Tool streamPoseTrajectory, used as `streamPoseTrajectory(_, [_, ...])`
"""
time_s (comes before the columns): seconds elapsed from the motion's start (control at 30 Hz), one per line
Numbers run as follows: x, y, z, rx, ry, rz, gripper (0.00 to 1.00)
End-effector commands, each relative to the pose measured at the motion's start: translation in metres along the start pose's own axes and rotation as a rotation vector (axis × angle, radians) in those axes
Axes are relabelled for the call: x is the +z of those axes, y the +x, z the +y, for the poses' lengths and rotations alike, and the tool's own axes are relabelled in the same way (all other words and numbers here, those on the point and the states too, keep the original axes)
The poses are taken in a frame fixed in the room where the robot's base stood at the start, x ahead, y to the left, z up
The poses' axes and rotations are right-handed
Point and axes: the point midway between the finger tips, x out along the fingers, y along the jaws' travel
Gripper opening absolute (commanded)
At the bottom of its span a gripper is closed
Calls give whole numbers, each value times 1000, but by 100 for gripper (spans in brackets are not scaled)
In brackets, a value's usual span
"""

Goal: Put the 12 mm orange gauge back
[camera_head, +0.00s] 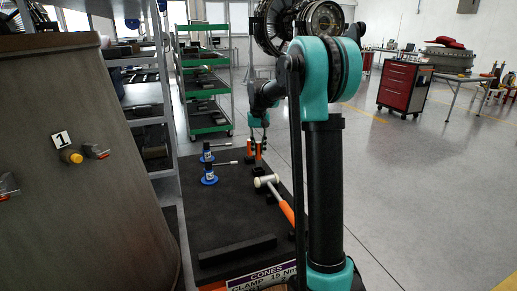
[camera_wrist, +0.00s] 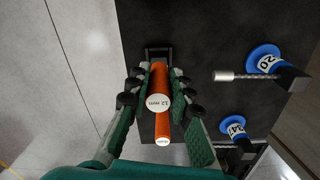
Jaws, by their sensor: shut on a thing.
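My gripper (camera_wrist: 158,92) is shut on an orange cylindrical gauge (camera_wrist: 159,78), whose white end cap reads 12 mm. A narrower orange piece (camera_wrist: 162,127) with a white end shows just below it in the wrist view; I cannot tell whether it is a separate gauge. In the head view my gripper (camera_head: 259,146) is low over the far right part of the black bench top (camera_head: 225,225), with orange pieces at its fingers. A dark bracket (camera_wrist: 158,52) shows beyond the gauge in the wrist view; whether the gauge touches it is unclear.
Two blue-based tools, marked 20 (camera_wrist: 265,60) and 24 (camera_wrist: 234,129), stand left of my gripper in the head view. A white-headed hammer with an orange handle (camera_head: 286,210) lies nearer. A black bar (camera_head: 237,249) lies at the front. The bench middle is clear.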

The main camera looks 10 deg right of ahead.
Motion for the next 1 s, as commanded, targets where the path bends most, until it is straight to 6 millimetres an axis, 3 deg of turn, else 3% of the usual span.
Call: streamPoseTrajectory(1.0, [0,6,0,0,0,0,0])
